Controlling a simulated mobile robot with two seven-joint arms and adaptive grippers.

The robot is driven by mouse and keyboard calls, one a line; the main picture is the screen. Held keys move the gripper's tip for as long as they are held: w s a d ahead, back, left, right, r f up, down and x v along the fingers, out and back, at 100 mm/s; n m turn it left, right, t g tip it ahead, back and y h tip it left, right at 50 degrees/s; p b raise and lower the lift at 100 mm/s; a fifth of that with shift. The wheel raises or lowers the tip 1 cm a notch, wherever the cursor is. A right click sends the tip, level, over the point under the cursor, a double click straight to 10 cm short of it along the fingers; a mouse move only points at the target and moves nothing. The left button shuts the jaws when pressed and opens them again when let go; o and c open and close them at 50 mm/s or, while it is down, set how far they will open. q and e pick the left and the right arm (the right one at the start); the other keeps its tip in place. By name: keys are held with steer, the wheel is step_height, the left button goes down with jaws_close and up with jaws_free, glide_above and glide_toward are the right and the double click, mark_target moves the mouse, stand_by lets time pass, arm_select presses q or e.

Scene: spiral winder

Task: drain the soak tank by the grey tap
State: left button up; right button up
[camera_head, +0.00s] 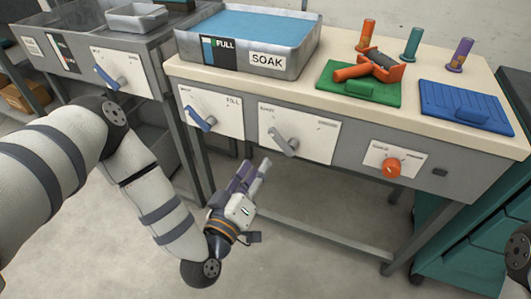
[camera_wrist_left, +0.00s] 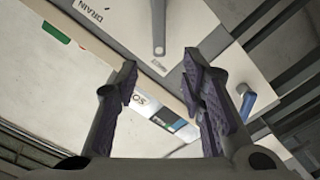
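The soak tank (camera_head: 290,64) is a grey metal tub on the bench, filled with blue liquid (camera_head: 245,24). Its front carries a SOAK label and an indicator reading FULL. The grey tap (camera_head: 285,141) is a lever on a white panel below the tank; its lever slants between upper left and lower right. In the left wrist view the grey tap (camera_wrist_left: 159,28) lies ahead, beyond the fingertips, near the word DRAIN. My left gripper (camera_head: 256,170) is below and left of the tap, apart from it. Its fingers (camera_wrist_left: 159,66) are open and empty. My right gripper is out of view.
A blue tap (camera_head: 199,118) sits left of the grey one, an orange knob (camera_head: 392,168) right. The bench top holds a green block (camera_head: 358,86) with an orange tool, a blue board (camera_head: 465,106) and several coloured spools. Floor below is open.

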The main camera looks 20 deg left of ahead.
mark_target(274, 138)
arm_select(q)
steer(key=w, duration=0.8)
steer(key=w+b, duration=0.1)
steer(key=w, duration=0.3)
steer(key=shift+w+d+r, duration=0.1)
steer(key=shift+w+d, duration=0.15)
steer(key=shift+w, duration=0.1)
jaws_close()
